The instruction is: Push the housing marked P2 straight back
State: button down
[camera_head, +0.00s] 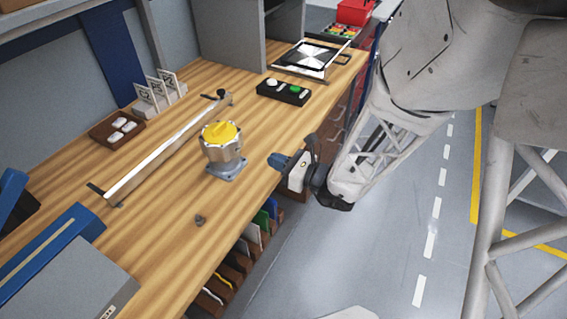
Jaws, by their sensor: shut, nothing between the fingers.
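A silver machined housing (222,158) with a yellow top and a square flanged base stands upright on the wooden bench. No P2 mark can be read on it at this size. It is the only housing I see. My gripper (274,161) is to the right of the housing, near the bench's front edge, with its blue fingertips pointing left toward it. The fingers are shut and empty, and a gap shows between them and the housing. A long metal bar (165,152) lies on the bench behind the housing, apart from it.
A small grey part (200,220) lies in front of the housing. Blue and grey cases (75,282) fill the near left. Bench surface between housing and bar is clear.

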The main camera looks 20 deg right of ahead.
aim_at(238, 145)
jog(key=shift+x, duration=4.95)
jog(key=x, duration=1.1)
jog(key=shift+w+a, duration=0.2)
jog(key=shift+s+d, duration=0.1)
jog(key=shift+v, duration=6.85)
